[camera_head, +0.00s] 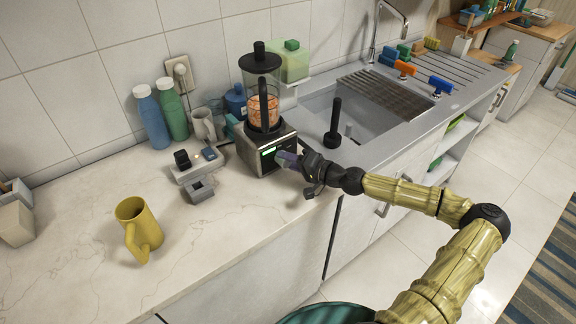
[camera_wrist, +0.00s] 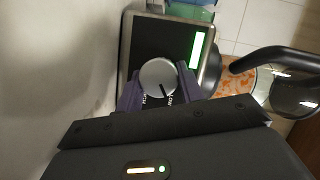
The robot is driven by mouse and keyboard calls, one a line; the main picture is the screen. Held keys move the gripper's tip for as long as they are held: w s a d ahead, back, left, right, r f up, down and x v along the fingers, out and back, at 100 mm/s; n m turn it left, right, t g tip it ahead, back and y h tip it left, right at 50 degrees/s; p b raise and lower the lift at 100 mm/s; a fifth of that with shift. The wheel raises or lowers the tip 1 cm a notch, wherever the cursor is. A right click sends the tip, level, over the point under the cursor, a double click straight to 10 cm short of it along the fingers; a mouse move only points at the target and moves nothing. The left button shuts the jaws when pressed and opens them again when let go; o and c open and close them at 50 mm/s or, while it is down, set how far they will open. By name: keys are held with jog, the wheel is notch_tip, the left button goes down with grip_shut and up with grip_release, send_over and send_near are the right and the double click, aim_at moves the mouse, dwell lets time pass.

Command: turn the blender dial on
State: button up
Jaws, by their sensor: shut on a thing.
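The blender (camera_head: 262,105) stands on the counter, with a metal base, a clear jug holding orange pieces and a black lid. Its base also shows in the wrist view (camera_wrist: 146,47), with a dark front panel and a lit green bar (camera_wrist: 197,50). The round silver dial (camera_wrist: 158,76) sits on that panel, with a black pointer line and small white lettering beside it. My gripper (camera_wrist: 157,92) is shut on the dial, with one purple finger on each side. In the head view my gripper (camera_head: 287,159) is at the blender's front and hides the dial.
A yellow mug (camera_head: 139,229) stands at the front left of the counter. A small grey device (camera_head: 196,172) is left of the blender. Blue (camera_head: 151,116) and green (camera_head: 172,108) bottles stand behind. The sink (camera_head: 352,125) is right, with a black upright handle (camera_head: 333,123).

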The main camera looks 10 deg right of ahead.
jog(key=shift+d+m, duration=0.1)
jog(key=shift+m, duration=0.2)
jog(key=o, duration=1)
jog(key=b+v, duration=0.3)
jog(key=v, duration=1.4)
jog(key=shift+s+d+f, duration=0.15)
jog(key=shift+f, duration=0.1)
